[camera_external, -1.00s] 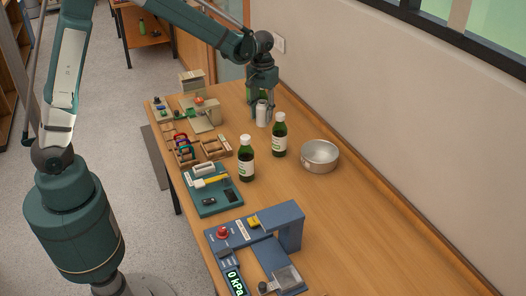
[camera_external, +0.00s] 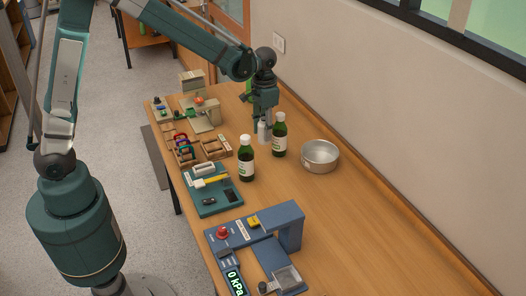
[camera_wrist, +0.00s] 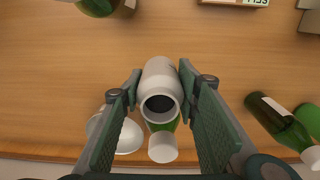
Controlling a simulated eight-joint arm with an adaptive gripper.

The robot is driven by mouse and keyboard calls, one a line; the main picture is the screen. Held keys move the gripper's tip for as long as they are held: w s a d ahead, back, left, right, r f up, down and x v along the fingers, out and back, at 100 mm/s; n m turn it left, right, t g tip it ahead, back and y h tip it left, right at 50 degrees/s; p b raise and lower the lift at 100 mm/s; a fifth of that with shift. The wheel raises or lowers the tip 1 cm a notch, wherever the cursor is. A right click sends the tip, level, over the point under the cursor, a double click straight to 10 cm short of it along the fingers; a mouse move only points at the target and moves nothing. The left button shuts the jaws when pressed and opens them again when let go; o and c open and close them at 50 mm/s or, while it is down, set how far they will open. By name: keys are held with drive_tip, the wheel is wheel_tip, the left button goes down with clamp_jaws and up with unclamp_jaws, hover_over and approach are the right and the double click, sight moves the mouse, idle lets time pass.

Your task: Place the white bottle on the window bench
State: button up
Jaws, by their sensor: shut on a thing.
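The white bottle (camera_wrist: 162,76) is between my gripper's fingers in the wrist view, its round dark mouth facing the camera. In the external view the white bottle (camera_external: 262,133) is below my gripper (camera_external: 264,122), close to the left of a dark green bottle with a white cap. My gripper (camera_wrist: 158,95) is shut on the white bottle. The long wooden bench (camera_external: 350,215) is under it, along the wall below a window. I cannot tell whether the bottle's base touches the wood.
Two dark green bottles (camera_external: 279,136) (camera_external: 247,160) stand close by, with a metal bowl (camera_external: 320,156) to the right. A teal tray (camera_external: 215,205), wooden boxes (camera_external: 215,147) and a blue gauge device (camera_external: 290,226) line the left side. The right part of the bench is clear.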

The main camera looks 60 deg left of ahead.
drive_tip(key=shift+a, duration=0.15)
drive_tip(key=shift+s+a+r+p, duration=0.15)
drive_tip(key=shift+a+p, duration=0.15)
drive_tip(key=shift+a, duration=0.3)
drive_tip(key=s+a+m+p, duration=0.1)
drive_tip(key=s+a+p, duration=0.1)
drive_tip(key=a, duration=0.5)
drive_tip(key=s+a+r+m+p, duration=0.1)
drive_tip(key=s+a+p, duration=0.2)
drive_tip(key=a, duration=0.5)
drive_tip(key=shift+s+p, duration=0.3)
drive_tip(key=shift+s, duration=0.1)
drive_tip(key=shift+f, duration=2.85)
drive_tip(key=shift+f, duration=2.05)
